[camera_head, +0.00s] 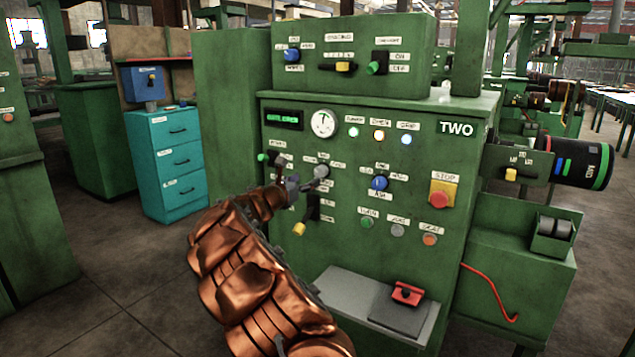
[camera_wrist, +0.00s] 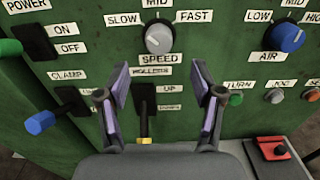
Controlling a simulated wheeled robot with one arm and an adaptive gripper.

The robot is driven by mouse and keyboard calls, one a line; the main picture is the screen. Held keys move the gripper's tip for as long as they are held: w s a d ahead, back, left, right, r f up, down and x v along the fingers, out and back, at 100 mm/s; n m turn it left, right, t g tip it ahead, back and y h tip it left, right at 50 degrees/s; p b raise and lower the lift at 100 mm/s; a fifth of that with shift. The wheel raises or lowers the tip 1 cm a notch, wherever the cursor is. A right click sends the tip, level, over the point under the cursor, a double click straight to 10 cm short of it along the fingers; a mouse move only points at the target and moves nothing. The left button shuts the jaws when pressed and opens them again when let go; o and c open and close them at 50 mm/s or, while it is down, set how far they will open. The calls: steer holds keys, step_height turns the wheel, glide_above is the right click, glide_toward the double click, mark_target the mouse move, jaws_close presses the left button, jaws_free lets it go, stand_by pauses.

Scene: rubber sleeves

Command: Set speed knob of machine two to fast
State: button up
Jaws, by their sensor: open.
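The green machine (camera_head: 350,255) is labelled TWO at its upper right. Its speed knob (camera_wrist: 159,39) is round and light grey, centred under the labels SLOW, MID and FAST and above the word SPEED. It also shows in the head view (camera_head: 321,171), close to the right of my gripper. I cannot tell exactly where its pointer mark aims. My gripper (camera_wrist: 161,85) is open and empty in front of the panel. Its two fingers stand apart, with the knob beyond and between their tips in the picture, not visibly touched.
The power switch (camera_wrist: 35,42) and blue-tipped clamp lever (camera_wrist: 55,115) are left of the fingers. The rollers lever (camera_wrist: 145,125) is between and behind them. The blue air knob (camera_wrist: 287,37) is at the right. A red stop button (camera_head: 439,198) and red pedal (camera_head: 407,293) are further right.

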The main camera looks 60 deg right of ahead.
mark_target(318, 173)
steer(key=shift+w+d, duration=0.15)
steer(key=shift+d, duration=1.85)
steer(key=shift+w+d, duration=0.1)
steer(key=shift+d, duration=1.85)
steer(key=shift+c, duration=0.3)
steer(key=c, duration=1.1)
